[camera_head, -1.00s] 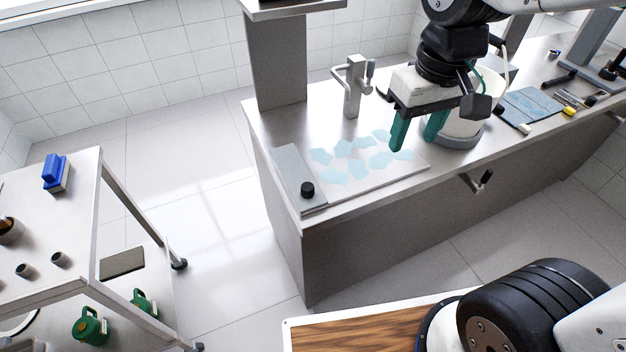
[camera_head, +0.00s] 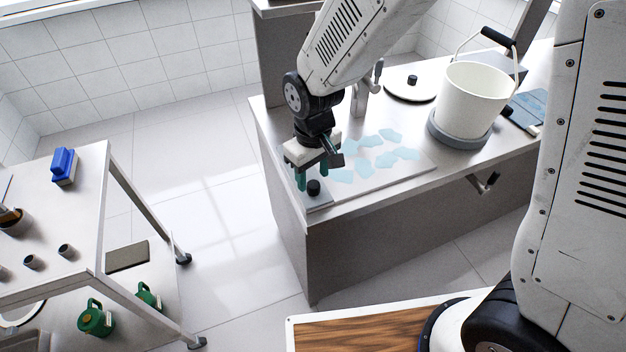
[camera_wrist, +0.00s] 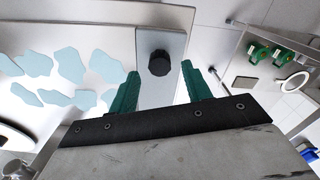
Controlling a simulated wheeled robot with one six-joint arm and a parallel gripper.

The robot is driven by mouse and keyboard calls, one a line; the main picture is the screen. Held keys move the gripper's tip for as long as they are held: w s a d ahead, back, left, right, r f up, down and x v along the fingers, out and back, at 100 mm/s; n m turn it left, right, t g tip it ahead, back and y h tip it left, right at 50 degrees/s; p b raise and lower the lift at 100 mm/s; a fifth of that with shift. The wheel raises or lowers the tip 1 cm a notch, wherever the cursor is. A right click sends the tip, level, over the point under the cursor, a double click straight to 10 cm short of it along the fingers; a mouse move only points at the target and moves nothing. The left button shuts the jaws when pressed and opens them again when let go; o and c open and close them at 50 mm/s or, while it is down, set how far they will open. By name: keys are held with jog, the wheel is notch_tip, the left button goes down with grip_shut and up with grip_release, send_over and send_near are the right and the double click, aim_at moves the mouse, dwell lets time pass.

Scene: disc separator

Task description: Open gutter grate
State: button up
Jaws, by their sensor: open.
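The gutter grate (camera_head: 320,204) looks like a narrow grey strip along the left end of the steel table, with a black knob (camera_head: 313,187) on it. In the wrist view the strip (camera_wrist: 150,96) runs between my fingers and the knob (camera_wrist: 160,63) stands near the middle of the gap. My gripper (camera_head: 314,181) is open, pointing down over the strip. Its green fingers are on either side of the knob; no contact shows. In the head view my gripper and arm hide much of the strip.
Pale blue pieces (camera_head: 384,160) lie on the steel plate beside the strip. A tap (camera_head: 360,98) stands behind. A white bucket (camera_head: 470,100) and a round lid (camera_head: 408,88) are farther right. A trolley (camera_head: 60,225) stands at the left across a floor gap.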

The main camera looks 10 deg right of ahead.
jog(key=shift+f, duration=1.35)
